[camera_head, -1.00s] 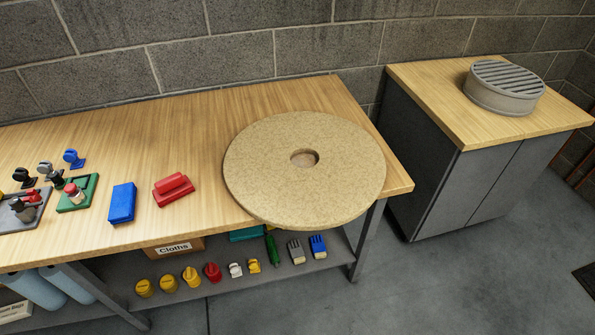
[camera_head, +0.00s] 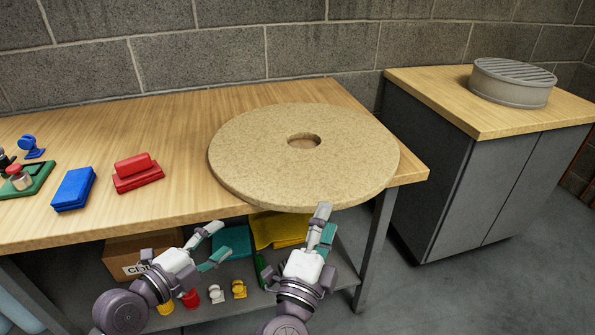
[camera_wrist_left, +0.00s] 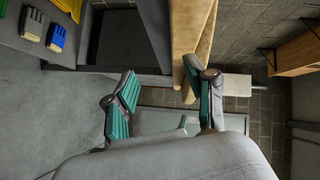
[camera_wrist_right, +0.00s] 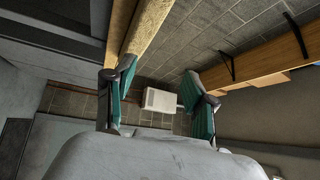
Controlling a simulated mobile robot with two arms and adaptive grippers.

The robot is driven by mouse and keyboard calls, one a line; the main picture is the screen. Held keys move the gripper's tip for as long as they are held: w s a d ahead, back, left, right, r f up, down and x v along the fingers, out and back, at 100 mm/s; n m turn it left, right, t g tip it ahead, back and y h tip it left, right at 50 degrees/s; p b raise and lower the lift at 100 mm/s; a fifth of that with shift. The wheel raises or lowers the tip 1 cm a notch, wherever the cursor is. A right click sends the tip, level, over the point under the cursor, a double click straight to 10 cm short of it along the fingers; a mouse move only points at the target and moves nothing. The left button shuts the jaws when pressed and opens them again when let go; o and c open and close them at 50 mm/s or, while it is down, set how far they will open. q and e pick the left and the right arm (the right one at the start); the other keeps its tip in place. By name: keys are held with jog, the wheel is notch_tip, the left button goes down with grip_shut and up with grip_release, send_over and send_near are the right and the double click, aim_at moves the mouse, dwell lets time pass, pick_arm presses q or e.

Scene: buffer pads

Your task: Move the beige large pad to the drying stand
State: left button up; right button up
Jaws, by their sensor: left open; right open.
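The beige large pad (camera_head: 255,165) is a thick speckled disc with a central hole. It lies flat on the wooden workbench, its front edge overhanging. The drying stand (camera_head: 510,88) is a round grey base with a slatted top on the cabinet at the right. My left gripper (camera_head: 221,240) is open and empty, below and left of the pad's front edge. My right gripper (camera_head: 324,225) is open, close to the front rim; contact cannot be told. The pad's edge shows beyond the fingers in the left wrist view (camera_wrist_left: 202,38) and the right wrist view (camera_wrist_right: 148,28).
A blue block (camera_head: 73,189) and a red block (camera_head: 138,173) sit on the workbench (camera_head: 110,115) left of the pad. The lower shelf holds a box and cloths. A floor gap separates the bench from the cabinet (camera_head: 480,190). The stand's slatted top is clear.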

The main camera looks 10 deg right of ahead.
aim_at(274, 206)
pick_arm(q)
jog(key=s+d+r+m+g+h+b, duration=0.1)
jog(key=s+d+r+m+h, duration=0.2)
jog(key=s+r+m, duration=0.1)
jog(key=shift+r+m+b, duration=0.4)
jog(key=shift+r+m, duration=0.1)
jog(key=shift+r, duration=0.1)
pick_arm(e)
jog(key=shift+s+a+f+m+g+y, duration=0.15)
jog(key=shift+s+f+m+g+y, duration=0.65)
jog(key=shift+s+f, duration=0.35)
pick_arm(q)
jog(key=shift+s, duration=0.1)
pick_arm(e)
jog(key=shift+r, duration=0.1)
pick_arm(q)
jog(key=x, duration=1.3)
jog(key=shift+w+d, duration=0.25)
jog(key=shift+d, duration=0.05)
pick_arm(e)
jog(key=x, duration=1.3)
jog(key=shift+w+d, duration=0.25)
jog(key=shift+d, duration=0.05)
pick_arm(q)
grip_shut()
pick_arm(e)
grip_shut()
